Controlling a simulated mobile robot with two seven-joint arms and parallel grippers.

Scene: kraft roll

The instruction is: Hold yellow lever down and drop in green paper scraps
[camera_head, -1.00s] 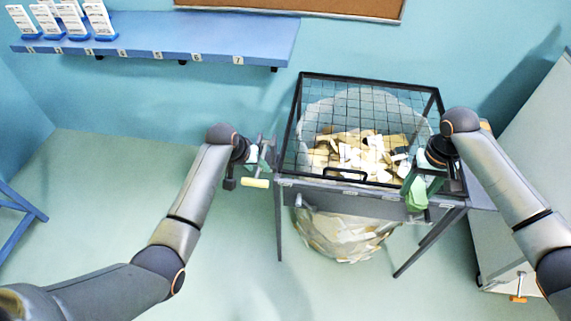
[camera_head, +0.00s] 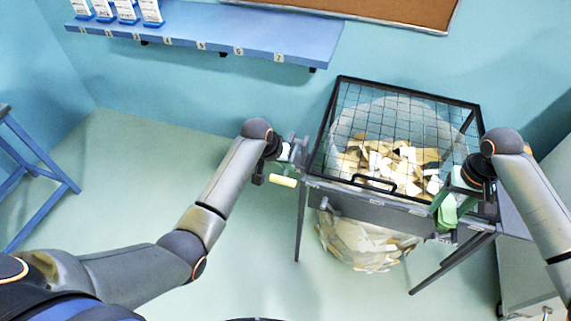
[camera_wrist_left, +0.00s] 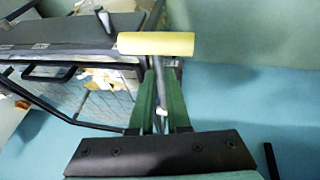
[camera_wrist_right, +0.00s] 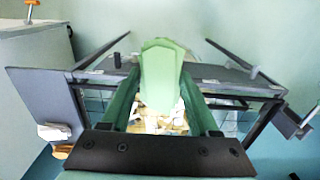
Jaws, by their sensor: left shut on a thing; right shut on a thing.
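The yellow lever (camera_head: 283,181) sticks out at the left side of the wire-topped bin. My left gripper (camera_head: 293,154) is at that side; in the left wrist view its green fingers are closed around the lever's grey rod, below the yellow grip (camera_wrist_left: 155,44). My right gripper (camera_head: 455,198) is at the bin's front right corner, shut on the green paper scraps (camera_head: 447,212). In the right wrist view the scraps (camera_wrist_right: 160,75) are a pale green bundle between the fingertips, with the bin behind. The bin's mesh lid (camera_head: 398,125) appears closed, with tan and white scraps (camera_head: 392,165) under it.
A clear bag (camera_head: 362,242) of scraps hangs beneath the bin frame. A blue numbered shelf (camera_head: 215,30) with white cards (camera_head: 125,10) is on the wall. A blue stand (camera_head: 40,170) is at far left. A grey cabinet (camera_head: 525,262) is at right. The floor between is clear.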

